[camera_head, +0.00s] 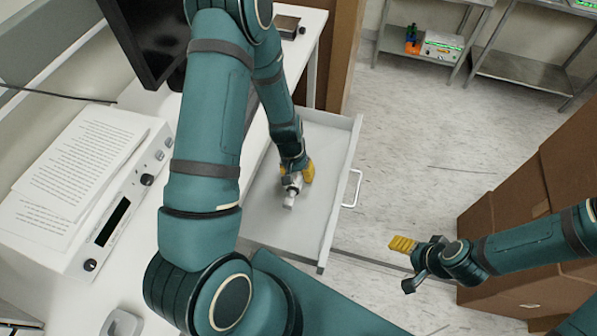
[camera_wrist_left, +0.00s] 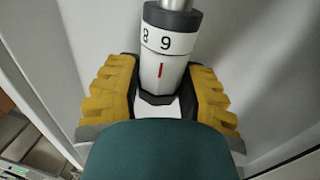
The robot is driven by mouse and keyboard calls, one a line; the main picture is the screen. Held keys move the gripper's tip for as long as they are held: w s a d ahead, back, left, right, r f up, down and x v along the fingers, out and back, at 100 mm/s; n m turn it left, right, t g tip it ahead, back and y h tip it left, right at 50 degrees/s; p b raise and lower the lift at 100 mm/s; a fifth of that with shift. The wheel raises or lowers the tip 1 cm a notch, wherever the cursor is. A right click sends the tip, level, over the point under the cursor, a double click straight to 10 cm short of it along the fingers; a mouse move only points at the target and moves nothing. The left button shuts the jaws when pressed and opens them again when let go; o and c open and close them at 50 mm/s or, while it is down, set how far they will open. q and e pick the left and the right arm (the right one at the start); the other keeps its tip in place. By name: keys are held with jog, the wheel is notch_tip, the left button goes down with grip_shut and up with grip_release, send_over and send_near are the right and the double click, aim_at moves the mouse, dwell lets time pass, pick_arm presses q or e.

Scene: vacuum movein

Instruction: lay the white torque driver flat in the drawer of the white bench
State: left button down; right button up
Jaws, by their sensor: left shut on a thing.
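The white torque driver (camera_head: 291,191) is inside the open drawer (camera_head: 262,215) of the white bench (camera_head: 135,285). My left gripper (camera_head: 297,175) is shut on it, reaching down into the drawer. In the left wrist view the driver (camera_wrist_left: 168,45), with its numbered ring and dark collar, sits between the yellow finger pads of the gripper (camera_wrist_left: 160,100). The driver's far end is out of that view. Whether it touches the drawer floor I cannot tell. My right gripper (camera_head: 406,264) is open and empty, outside the drawer to the right.
The drawer's front with its handle (camera_head: 353,188) faces right. A white instrument (camera_head: 90,235) with papers on top and a dark monitor (camera_head: 150,35) stand on the bench. Brown cardboard boxes (camera_head: 540,205) are at right. Metal shelves (camera_head: 430,20) are at the back; the floor between is clear.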

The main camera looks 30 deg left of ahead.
pick_arm(q)
jog(key=shift+f, duration=0.1)
jog(key=shift+c, duration=2.4)
grip_release()
notch_tip(320, 180, up, 12)
jog(key=a, duration=0.1)
jog(key=shift+s+a, duration=0.3)
jog(key=shift+a, duration=0.1)
jog(key=shift+d+f, duration=0.1)
jog(key=shift+f, duration=0.05)
